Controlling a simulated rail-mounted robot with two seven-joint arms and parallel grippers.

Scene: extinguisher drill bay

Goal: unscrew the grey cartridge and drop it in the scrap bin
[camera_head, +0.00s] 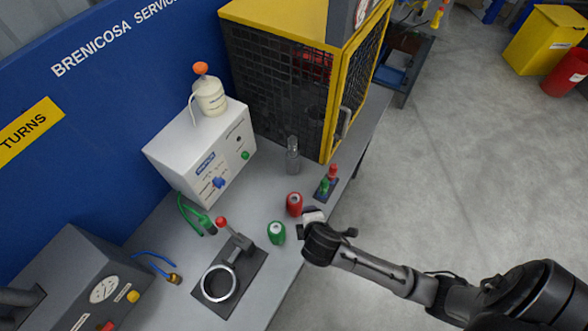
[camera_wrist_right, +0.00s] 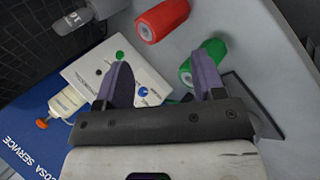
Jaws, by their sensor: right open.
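A grey cylinder with a narrower neck (camera_head: 293,158), which looks like the grey cartridge, stands upright on the bench before the yellow mesh cage. It also shows at the top left of the right wrist view (camera_wrist_right: 88,12). My right gripper (camera_head: 313,217) is at the bench's front edge, beside a red cartridge (camera_head: 294,204) and a green cartridge (camera_head: 277,232). In the right wrist view its two purple-grey fingers (camera_wrist_right: 163,78) are apart with nothing held between them. A yellow bin (camera_head: 543,42) stands far right on the floor; I cannot tell whether it is the scrap bin.
A red bin (camera_head: 568,73) stands beside the yellow one. The mesh cage (camera_head: 285,75) and a white box (camera_head: 203,152) stand at the back of the bench. A ring clamp (camera_head: 219,284) sits on a dark plate. The floor right of the bench is mostly clear.

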